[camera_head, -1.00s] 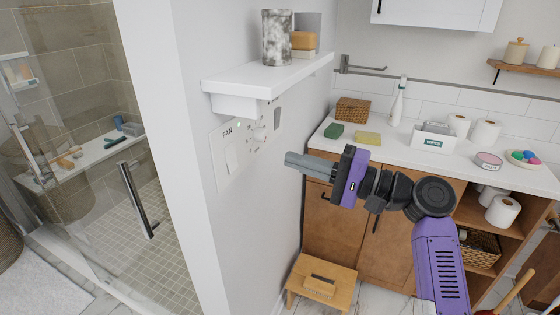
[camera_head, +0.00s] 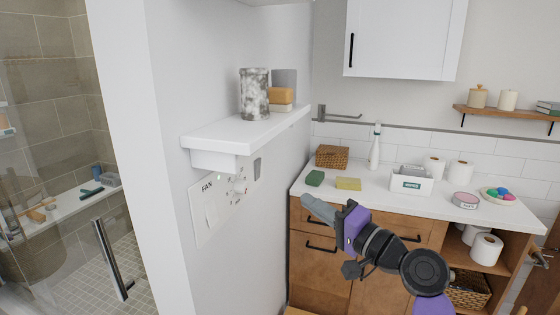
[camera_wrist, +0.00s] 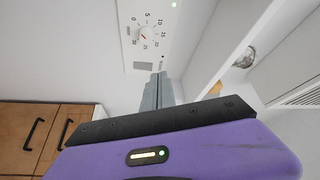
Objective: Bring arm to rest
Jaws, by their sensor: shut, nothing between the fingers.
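My gripper (camera_head: 306,203) is purple and black with grey fingers. In the head view it hangs in front of the wooden vanity, to the right of the wall panel, with its fingers pointing left and slightly up. In the wrist view its fingers (camera_wrist: 158,78) are together and empty, pointing at the wall just below the dial panel (camera_wrist: 152,32). My arm bends down toward the bottom right of the head view. The fingers hold nothing, and I cannot tell their exact distance from the wall.
A white shelf (camera_head: 240,137) with a marbled canister (camera_head: 255,94) juts from the wall above the fan panel (camera_head: 212,212). The white counter (camera_head: 415,200) holds a basket (camera_head: 332,156), sponges, a bottle (camera_head: 375,148) and paper rolls. A glass shower door stands left. Open space surrounds my gripper.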

